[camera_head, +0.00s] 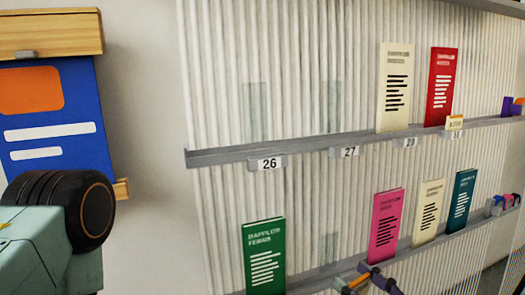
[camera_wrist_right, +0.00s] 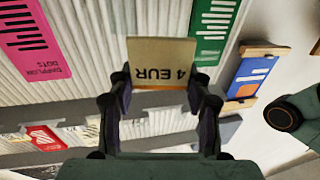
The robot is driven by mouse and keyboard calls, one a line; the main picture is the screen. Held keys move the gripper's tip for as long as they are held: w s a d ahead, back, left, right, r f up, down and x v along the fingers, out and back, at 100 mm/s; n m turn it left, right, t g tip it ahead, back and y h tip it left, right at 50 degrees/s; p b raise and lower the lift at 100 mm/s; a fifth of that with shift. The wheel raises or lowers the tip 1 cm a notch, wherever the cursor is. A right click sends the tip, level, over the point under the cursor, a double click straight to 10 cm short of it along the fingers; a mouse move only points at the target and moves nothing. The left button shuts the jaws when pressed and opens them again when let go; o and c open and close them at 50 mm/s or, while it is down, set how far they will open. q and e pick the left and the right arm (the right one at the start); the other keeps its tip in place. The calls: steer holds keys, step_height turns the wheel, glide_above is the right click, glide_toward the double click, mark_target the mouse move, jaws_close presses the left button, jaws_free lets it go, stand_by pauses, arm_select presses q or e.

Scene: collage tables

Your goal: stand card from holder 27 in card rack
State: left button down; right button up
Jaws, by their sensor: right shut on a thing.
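In the right wrist view my right gripper (camera_wrist_right: 160,82) is shut on a small tan card (camera_wrist_right: 160,52) marked "4 EUR". The card sits between the fingertips and its print is upside down in this view. In the head view the number tag of holder 27 (camera_head: 350,152) is on the front of the upper shelf. The clear holder (camera_head: 332,105) above that tag is empty. A similar small card (camera_head: 454,122) stands on the same shelf farther right. I cannot make out the card rack or my left gripper.
The upper shelf (camera_head: 225,153) carries a cream booklet (camera_head: 395,85) and a red booklet (camera_head: 440,85). Below are green (camera_head: 264,255), pink (camera_head: 385,225), cream (camera_head: 428,212) and teal (camera_head: 460,200) booklets. A blue poster (camera_head: 88,100) hangs at left.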

step_height(320, 180, down, 7)
steer(key=s+d+b, duration=0.1)
steer(key=s+b, duration=0.1)
steer(key=w+a+r+p, duration=0.1)
steer(key=w+r+p, duration=0.4)
steer(key=r, duration=1)
steer(key=w+a+r+h+p, duration=0.15)
steer(key=w+r+p, duration=0.35)
steer(key=r, duration=0.9)
steer(key=w+a+r+y+p, duration=0.1)
steer(key=w+a+r+p, duration=0.15)
steer(key=r+p, duration=0.85)
steer(key=w+d+f+b, duration=0.1)
steer(key=f, duration=0.1)
steer(key=w+d+f+m+t+h+b, duration=0.1)
steer(key=f+b, duration=0.1)
steer(key=w+d+f+m+h+b, duration=0.1)
steer(key=shift+w+d+f+t+h, duration=0.1)
steer(key=shift+w+f+t+h, duration=0.2)
steer(key=shift+f, duration=0.1)
steer(key=shift+s+f, duration=0.15)
steer(key=shift+f, duration=0.4)
steer(key=shift+s+f, duration=0.15)
steer(key=shift+f, duration=0.35)
steer(key=shift+s+f, duration=0.15)
steer(key=shift+f, duration=0.35)
steer(key=shift+w+f, duration=0.1)
steer(key=shift+w, duration=0.1)
steer(key=o, duration=0.8)
steer(key=shift+s, duration=0.15)
